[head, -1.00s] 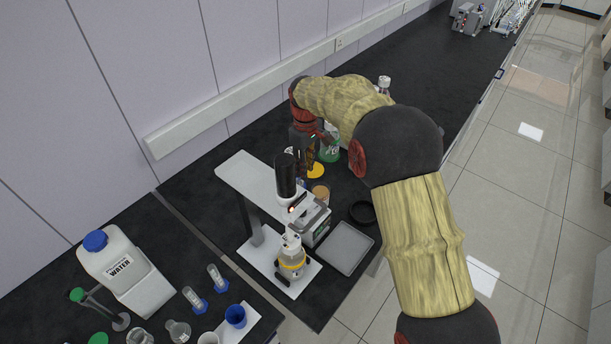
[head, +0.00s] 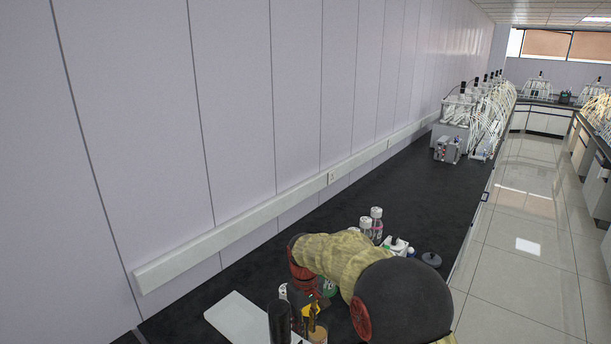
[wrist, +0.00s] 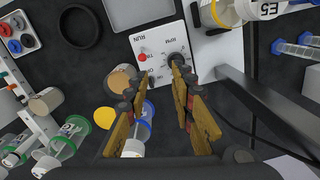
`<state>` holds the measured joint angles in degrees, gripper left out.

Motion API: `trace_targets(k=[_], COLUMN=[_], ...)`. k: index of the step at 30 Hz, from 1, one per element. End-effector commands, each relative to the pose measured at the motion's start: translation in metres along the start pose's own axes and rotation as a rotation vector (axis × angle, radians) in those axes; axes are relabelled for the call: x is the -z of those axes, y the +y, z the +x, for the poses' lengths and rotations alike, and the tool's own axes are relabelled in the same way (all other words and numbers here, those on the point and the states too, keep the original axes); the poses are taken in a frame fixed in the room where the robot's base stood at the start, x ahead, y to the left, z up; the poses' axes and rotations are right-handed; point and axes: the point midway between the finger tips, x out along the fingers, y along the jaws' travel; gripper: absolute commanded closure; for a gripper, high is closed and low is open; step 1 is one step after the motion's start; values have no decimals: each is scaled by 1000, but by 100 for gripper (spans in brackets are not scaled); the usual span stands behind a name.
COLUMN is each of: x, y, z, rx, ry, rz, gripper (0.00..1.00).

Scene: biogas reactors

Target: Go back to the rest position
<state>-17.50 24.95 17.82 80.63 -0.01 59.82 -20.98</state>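My gripper (head: 311,312) shows at the bottom of the head view, low over the bench beside the white stand (head: 243,318). In the wrist view its two yellow-brown fingers (wrist: 159,78) are apart with nothing held between them. A white control panel (wrist: 160,50) with a red button and a dial lies beyond the fingertips. A tan round-topped container (wrist: 121,78) and a yellow disc (wrist: 104,118) are left of the fingers.
A rack of capped tubes (wrist: 38,105) lies left in the wrist view, near a black ring (wrist: 80,26). White-capped bottles (head: 376,222) stand behind my arm in the head view.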

Motion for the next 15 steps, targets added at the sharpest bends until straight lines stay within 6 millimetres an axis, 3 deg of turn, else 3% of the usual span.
trace_targets(k=[8, 15], x=[-80, -169], y=[-11, -22], z=[-30, -61], rx=[-7, -24], ry=[27, 101], rz=[182, 348], gripper=[76, 76])
